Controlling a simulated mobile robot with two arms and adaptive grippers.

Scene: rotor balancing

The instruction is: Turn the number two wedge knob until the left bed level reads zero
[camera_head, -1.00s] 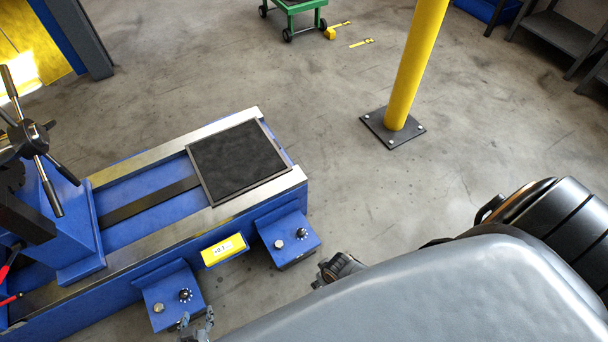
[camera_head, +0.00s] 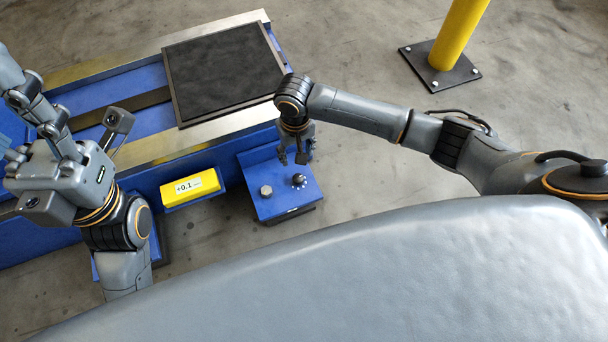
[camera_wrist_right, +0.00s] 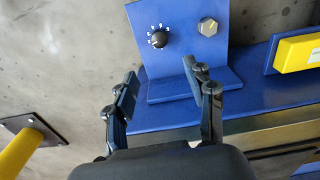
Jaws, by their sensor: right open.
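A black round knob (camera_head: 299,181) with white dial marks sits on a blue bracket (camera_head: 282,206) at the bed's front side; the knob shows in the right wrist view (camera_wrist_right: 158,40) too. No number is legible on it. A yellow readout (camera_head: 190,187) on the bed shows +0.1. My right gripper (camera_head: 294,157) is open and empty above the back of the bracket, apart from the knob. Its spread fingers (camera_wrist_right: 160,73) show in the right wrist view, with the knob beyond them. My left gripper (camera_head: 60,180) is at the left; its finger opening is unclear.
A dark plate (camera_head: 222,70) lies on the blue bed. A second blue bracket is mostly hidden behind my left arm. A yellow post (camera_head: 458,40) on a dark base stands at upper right, with bare floor around it.

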